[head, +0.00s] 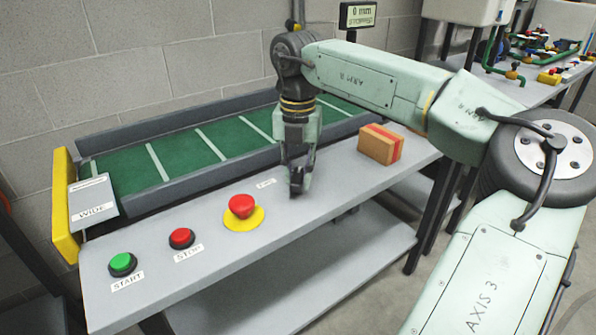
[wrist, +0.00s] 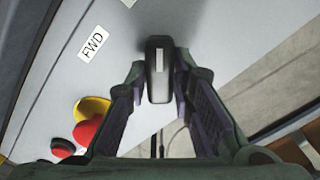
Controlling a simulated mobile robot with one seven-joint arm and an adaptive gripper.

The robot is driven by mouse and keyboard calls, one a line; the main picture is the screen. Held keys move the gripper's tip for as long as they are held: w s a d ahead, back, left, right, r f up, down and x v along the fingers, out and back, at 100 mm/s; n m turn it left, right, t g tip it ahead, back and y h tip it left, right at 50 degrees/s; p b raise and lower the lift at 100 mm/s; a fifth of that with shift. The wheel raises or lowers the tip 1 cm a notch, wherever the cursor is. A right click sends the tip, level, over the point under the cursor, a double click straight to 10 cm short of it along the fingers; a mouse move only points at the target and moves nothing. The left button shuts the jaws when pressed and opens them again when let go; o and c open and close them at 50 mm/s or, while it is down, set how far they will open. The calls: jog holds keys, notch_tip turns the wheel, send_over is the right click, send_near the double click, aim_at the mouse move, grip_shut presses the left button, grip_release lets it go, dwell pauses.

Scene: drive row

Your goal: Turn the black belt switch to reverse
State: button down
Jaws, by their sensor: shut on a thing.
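The black belt switch (wrist: 158,50) is a long dark knob with a white line along it, seen from above in the wrist view. My gripper (wrist: 160,76) has one finger on each side of the knob, shut on it. In the head view my gripper (head: 298,187) points down at the bench top and mostly hides the switch. A white FWD label (wrist: 93,45) lies on the bench to the left of the knob. The edge of another label shows at the top of the wrist view, its text cut off.
A red button on a yellow plate (head: 242,208), a red STOP button (head: 181,238) and a green START button (head: 122,263) line the bench to the left. The green belt (head: 180,155) runs behind. A cardboard box with red tape (head: 380,145) stands to the right.

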aim_at(298, 175)
jog(key=c, duration=1.4)
grip_release()
notch_tip(298, 175, up, 12)
jog(key=shift+s, duration=0.1)
